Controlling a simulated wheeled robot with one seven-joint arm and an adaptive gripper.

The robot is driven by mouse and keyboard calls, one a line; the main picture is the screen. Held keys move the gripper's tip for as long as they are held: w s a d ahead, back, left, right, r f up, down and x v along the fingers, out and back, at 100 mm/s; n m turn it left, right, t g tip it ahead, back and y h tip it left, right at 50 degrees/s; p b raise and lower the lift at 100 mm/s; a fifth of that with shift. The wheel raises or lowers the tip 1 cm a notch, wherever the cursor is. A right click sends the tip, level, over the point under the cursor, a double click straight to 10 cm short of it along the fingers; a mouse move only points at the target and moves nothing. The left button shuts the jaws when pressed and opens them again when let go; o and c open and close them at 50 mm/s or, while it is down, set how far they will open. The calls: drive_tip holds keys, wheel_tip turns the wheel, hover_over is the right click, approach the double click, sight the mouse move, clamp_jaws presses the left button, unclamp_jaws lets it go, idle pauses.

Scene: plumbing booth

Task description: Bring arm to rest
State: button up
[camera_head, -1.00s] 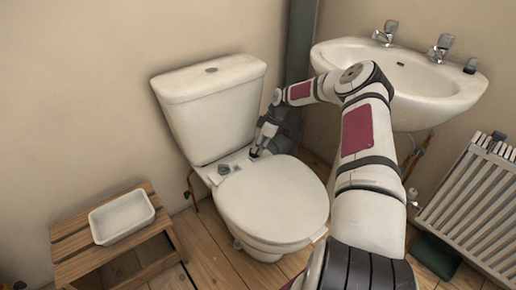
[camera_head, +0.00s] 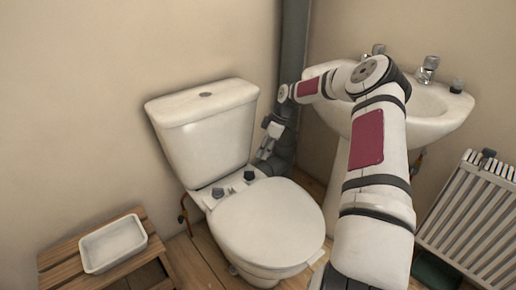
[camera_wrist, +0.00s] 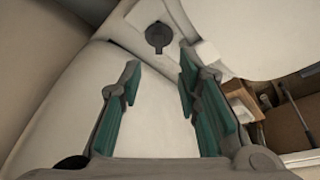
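My arm (camera_head: 372,190) reaches from the bottom right, over the toilet's right side and in front of the basin, toward the back of the toilet. My gripper (camera_head: 263,156) is small and partly blurred there, just above the ledge behind the seat. In the wrist view my gripper (camera_wrist: 159,62) has its two green-padded fingers apart, with nothing between them. A dark round cap (camera_wrist: 158,37) lies on the white ledge beyond the fingertips. In the head view two dark caps, a left one (camera_head: 218,193) and a right one (camera_head: 249,176), sit on that ledge, apart from the gripper.
The toilet (camera_head: 268,222) has its lid down and its cistern (camera_head: 205,125) against the wall. A basin (camera_head: 425,112) with taps is close behind my arm. A grey pipe (camera_head: 294,45) stands in the corner. A radiator (camera_head: 470,215) is right; a wooden stool (camera_head: 60,268) bears a white tray (camera_head: 113,244).

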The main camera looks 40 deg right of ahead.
drive_tip(key=s+a+r+g+h, duration=0.2)
drive_tip(key=s+a+r+g, duration=0.15)
drive_tip(key=a+r, duration=0.85)
drive_tip(key=s+a+r+m+h, duration=0.3)
drive_tip(key=s+a+r, duration=0.85)
drive_tip(key=s, duration=0.25)
drive_tip(key=s+a+r+m+y, duration=0.1)
drive_tip(key=s+a+m, duration=0.35)
drive_tip(key=s, duration=0.95)
drive_tip(key=s+a+r+m+y, duration=0.1)
drive_tip(key=s+a+m, duration=0.3)
drive_tip(key=s, duration=1.1)
wheel_tip(320, 180, up, 32)
drive_tip(key=n+t+p, duration=0.2)
drive_tip(key=t+p, duration=0.2)
drive_tip(key=p, duration=2.6)
drive_tip(key=shift+w+a+r+t, duration=0.2)
drive_tip(key=shift+w+r+t, duration=0.05)
drive_tip(key=shift+t, duration=0.1)
